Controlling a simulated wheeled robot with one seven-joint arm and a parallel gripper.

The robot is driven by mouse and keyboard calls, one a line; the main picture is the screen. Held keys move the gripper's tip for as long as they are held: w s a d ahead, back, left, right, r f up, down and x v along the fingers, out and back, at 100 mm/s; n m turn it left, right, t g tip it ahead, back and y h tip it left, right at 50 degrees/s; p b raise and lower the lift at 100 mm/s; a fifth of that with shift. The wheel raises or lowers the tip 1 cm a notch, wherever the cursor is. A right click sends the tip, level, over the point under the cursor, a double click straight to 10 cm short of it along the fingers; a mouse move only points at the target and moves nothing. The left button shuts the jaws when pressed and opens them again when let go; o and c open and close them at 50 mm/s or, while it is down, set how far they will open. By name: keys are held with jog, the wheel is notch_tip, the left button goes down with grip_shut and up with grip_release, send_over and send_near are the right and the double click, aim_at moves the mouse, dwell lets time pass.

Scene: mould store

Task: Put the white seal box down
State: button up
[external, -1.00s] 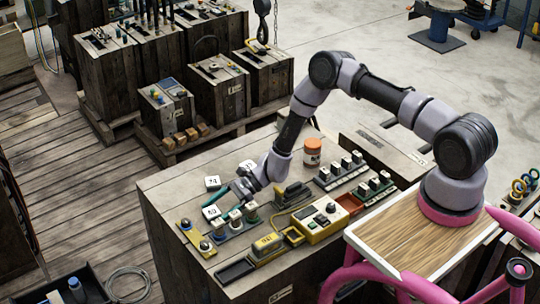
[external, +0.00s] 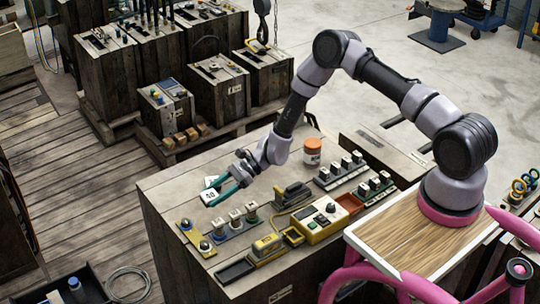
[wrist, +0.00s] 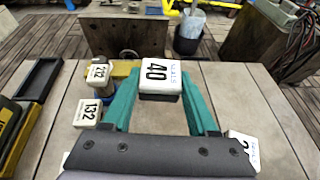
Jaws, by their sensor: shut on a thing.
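My gripper (external: 224,189) has teal fingers and is shut on a white seal box (external: 209,197) marked 40. In the wrist view the white box (wrist: 160,72) sits between the two fingertips, its label reading 40 and SEALS. It appears held above the table top (external: 175,190), near its far left part. Another white box (external: 209,181) lies just behind it in the external view. Part of a white box with a SEALS label (wrist: 243,150) shows at the lower right of the wrist view.
A blue rack with several knobbed pieces (external: 235,218) and a yellow plate (external: 195,238) stand nearby. A yellow control box (external: 322,220) and an orange-lidded jar (external: 312,151) stand further right. The far left table corner looks clear.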

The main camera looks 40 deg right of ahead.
aim_at(214, 192)
notch_tip(214, 192, up, 2)
jog(key=shift+r, duration=0.25)
jog(key=shift+w+d+r, duration=0.15)
jog(key=shift+w+r, duration=0.05)
jog(key=shift+r, duration=0.25)
jog(key=w+d+r+m+t+h, duration=0.1)
jog(key=w+d+m+t+h, duration=0.2)
jog(key=w+d+m+t, duration=0.35)
jog(key=w+d+r+m+t+h, duration=0.1)
jog(key=w+d+m+t+h, duration=0.3)
jog(key=d, duration=0.6)
jog(key=d+f+m+t+h, duration=0.2)
jog(key=d+m+h, duration=0.4)
jog(key=d, duration=0.9)
jog(key=shift+g+h, duration=0.25)
jog(key=shift+h, duration=0.05)
jog(key=f, duration=0.3)
jog(key=d+f, duration=0.1)
jog(key=f, duration=0.1)
jog(key=shift+s, duration=0.15)
jog(key=shift+a+f, duration=0.1)
jog(key=shift+f, duration=2.45)
